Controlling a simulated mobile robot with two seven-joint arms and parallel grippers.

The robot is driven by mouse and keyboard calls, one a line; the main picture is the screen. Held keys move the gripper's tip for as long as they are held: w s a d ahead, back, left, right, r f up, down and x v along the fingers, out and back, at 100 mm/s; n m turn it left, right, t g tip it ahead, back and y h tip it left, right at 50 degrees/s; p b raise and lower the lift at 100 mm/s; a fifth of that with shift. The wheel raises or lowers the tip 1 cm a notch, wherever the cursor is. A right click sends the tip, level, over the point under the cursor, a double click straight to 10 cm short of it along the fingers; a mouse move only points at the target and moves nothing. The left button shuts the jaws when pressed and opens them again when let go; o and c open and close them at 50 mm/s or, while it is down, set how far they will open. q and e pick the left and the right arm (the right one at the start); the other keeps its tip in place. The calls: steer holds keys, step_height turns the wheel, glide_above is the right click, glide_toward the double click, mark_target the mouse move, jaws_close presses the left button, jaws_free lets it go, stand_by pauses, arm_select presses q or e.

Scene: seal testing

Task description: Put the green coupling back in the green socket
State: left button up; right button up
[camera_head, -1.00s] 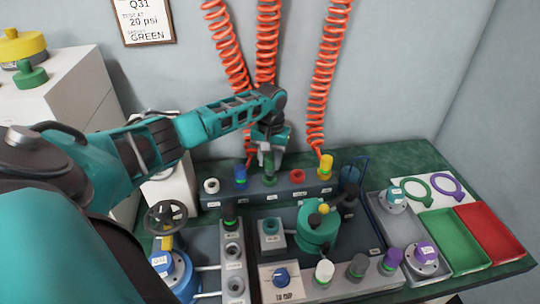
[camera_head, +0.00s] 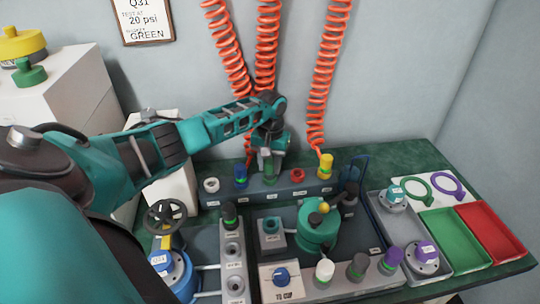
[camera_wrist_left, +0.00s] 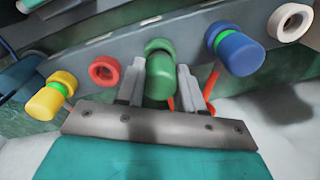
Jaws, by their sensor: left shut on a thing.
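My left gripper (camera_head: 268,152) is above the back rack, pointing down. It is shut on the green coupling (camera_wrist_left: 159,77), which stands between its two fingers in the left wrist view. In the head view the coupling (camera_head: 268,166) is mostly behind the fingers, in line with the green socket (camera_head: 269,181) in the middle of the rack. The coupling's lower end is at or in this socket; I cannot tell how deep it sits. My right gripper is not in view.
The back rack (camera_head: 222,199) also has a white empty socket (camera_head: 211,185), a blue coupling (camera_head: 240,174), a red empty socket (camera_head: 298,175) and a yellow coupling (camera_head: 326,165). Orange coiled hoses (camera_head: 318,90) hang behind. A green vessel (camera_head: 316,226) stands in front of the rack.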

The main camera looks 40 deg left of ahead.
arm_select(q)
steer(key=shift+f, duration=0.35)
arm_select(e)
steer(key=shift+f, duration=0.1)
arm_select(q)
steer(key=o, duration=1.1)
steer(key=shift+o, duration=0.4)
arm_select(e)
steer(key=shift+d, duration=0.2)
arm_select(q)
step_height(320, 180, up, 13)
steer(key=p, duration=0.3)
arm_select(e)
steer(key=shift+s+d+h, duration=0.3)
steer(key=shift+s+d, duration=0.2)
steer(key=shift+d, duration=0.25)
arm_select(q)
steer(key=shift+d, duration=0.1)
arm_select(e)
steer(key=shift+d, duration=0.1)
